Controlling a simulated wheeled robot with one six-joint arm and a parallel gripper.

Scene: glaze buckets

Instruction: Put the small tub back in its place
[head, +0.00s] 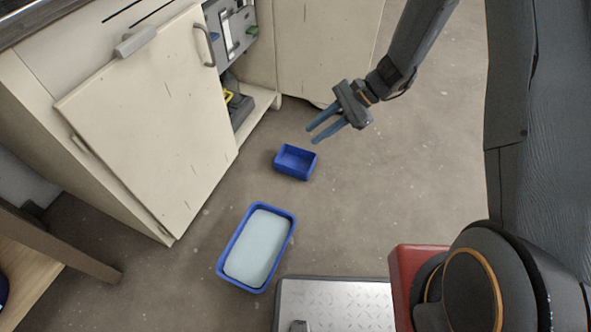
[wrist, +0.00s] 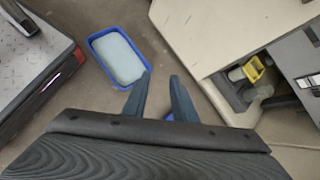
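The small blue tub (head: 295,162) sits upright on the floor near the open cabinet and looks empty. In the wrist view only a sliver of blue, likely this tub (wrist: 170,117), shows between the fingers; the rest is hidden by my gripper. My gripper (head: 313,136) is above the floor, just up and right of the tub in the head view. Its two blue-grey fingers are apart with nothing between them. In the wrist view the open fingertips (wrist: 160,77) point toward the larger tub.
A larger blue tub (head: 231,271) of pale glaze stands on the floor; it also shows in the wrist view (wrist: 90,43). The cabinet door (head: 150,125) hangs open, showing a shelf (head: 252,117) with a yellow item. A metal plate (head: 335,300) lies at the bottom. Floor at right is clear.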

